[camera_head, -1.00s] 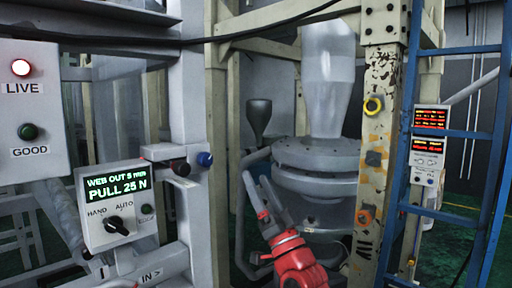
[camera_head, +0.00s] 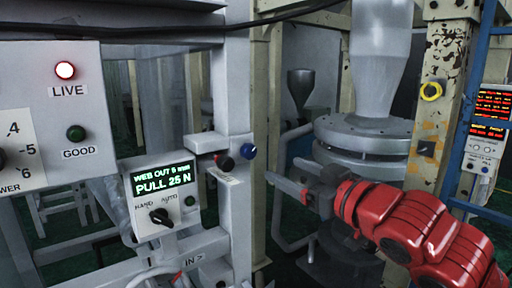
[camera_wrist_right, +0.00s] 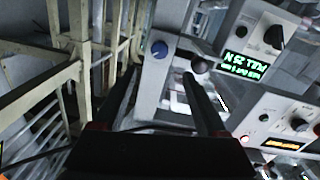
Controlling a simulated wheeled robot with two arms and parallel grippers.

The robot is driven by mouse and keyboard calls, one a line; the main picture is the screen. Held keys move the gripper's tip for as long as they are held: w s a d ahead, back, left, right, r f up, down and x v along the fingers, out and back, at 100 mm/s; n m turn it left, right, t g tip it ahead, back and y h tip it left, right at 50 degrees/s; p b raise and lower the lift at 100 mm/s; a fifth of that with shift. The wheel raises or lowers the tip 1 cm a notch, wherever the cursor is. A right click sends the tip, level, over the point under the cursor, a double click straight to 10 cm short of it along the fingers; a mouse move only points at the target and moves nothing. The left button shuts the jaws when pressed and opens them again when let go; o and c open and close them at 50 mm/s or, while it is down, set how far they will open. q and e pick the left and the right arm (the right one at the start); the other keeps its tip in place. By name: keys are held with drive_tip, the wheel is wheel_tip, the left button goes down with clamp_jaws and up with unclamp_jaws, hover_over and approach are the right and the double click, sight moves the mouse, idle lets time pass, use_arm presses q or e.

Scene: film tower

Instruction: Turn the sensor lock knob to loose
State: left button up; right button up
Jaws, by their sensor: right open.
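A blue knob (camera_head: 249,151) and a dark round knob (camera_head: 225,163) sit side by side on a small bracket on the grey post. No label reads clearly there, so I cannot tell which is the sensor lock knob. My right gripper (camera_head: 286,173) is open and empty, just right of and below the blue knob, its fingers pointing left. In the right wrist view the blue knob (camera_wrist_right: 159,48) lies ahead between the finger lines, and the dark knob (camera_wrist_right: 200,65) lies near the right finger's tip. The fingers appear apart from both knobs. My left gripper is not in view.
A display box (camera_head: 160,196) reading PULL 25 N, with a HAND/AUTO switch (camera_head: 161,217), stands left of the knobs. A panel with LIVE and GOOD lamps (camera_head: 76,110) is farther left.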

sight(251, 152)
drive_tip(key=p+x, duration=0.4)
drive_tip(key=x, duration=0.7)
drive_tip(key=shift+a+r+p, duration=0.15)
drive_tip(key=shift+p, duration=0.15)
drive_tip(key=shift+w+a, duration=0.25)
drive_tip(key=shift+w, duration=0.25)
